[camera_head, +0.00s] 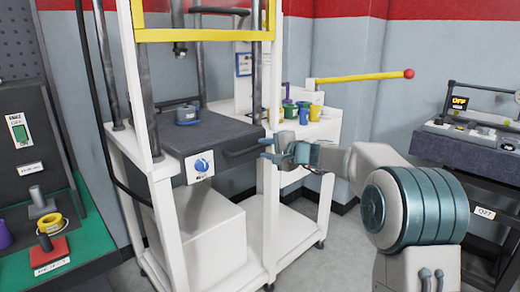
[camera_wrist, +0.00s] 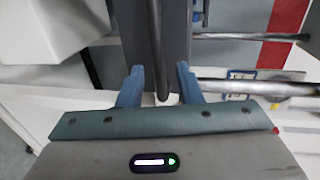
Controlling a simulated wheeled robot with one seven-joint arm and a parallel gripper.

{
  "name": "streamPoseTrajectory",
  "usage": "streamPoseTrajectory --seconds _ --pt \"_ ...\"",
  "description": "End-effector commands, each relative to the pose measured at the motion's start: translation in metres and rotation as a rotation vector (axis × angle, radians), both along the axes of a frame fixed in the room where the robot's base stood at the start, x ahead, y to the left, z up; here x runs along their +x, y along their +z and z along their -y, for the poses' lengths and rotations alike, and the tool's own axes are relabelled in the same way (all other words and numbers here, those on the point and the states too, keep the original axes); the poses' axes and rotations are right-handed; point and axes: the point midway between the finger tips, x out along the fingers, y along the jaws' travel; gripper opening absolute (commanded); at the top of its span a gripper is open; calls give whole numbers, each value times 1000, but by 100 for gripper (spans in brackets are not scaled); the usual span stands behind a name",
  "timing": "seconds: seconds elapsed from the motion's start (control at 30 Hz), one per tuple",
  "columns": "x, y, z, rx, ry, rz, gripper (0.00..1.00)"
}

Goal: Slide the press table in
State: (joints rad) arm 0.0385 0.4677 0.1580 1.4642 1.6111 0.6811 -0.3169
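The press table (camera_head: 220,134) is a dark grey slab in the white press frame. It juts out past the front post, with a blue ring-shaped part (camera_head: 187,115) on top. A dark bar handle (camera_head: 243,153) runs along its face on the right. My gripper (camera_head: 266,148) is at the handle's right end. In the wrist view, the blue fingers of my gripper (camera_wrist: 160,70) are apart, one on each side of the handle bar (camera_wrist: 157,40). Gaps show between bar and fingers. Whether the bar's near end lies fully between the fingertips is hard to tell.
A white side table (camera_head: 322,130) behind holds coloured cups, under a yellow lever (camera_head: 360,78). A green bench (camera_head: 90,240) is at left, a dark test bench (camera_head: 470,148) at right.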

Motion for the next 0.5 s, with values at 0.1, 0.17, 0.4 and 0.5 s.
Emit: streamPoseTrajectory --seconds 0.1,0.17,0.4,0.5 --pt "-12 4 14 0 -2 0 32" --pt "-18 6 20 0 -3 1 32" --pt "-41 14 44 0 -2 1 32" --pt "-49 16 52 0 -3 2 32"
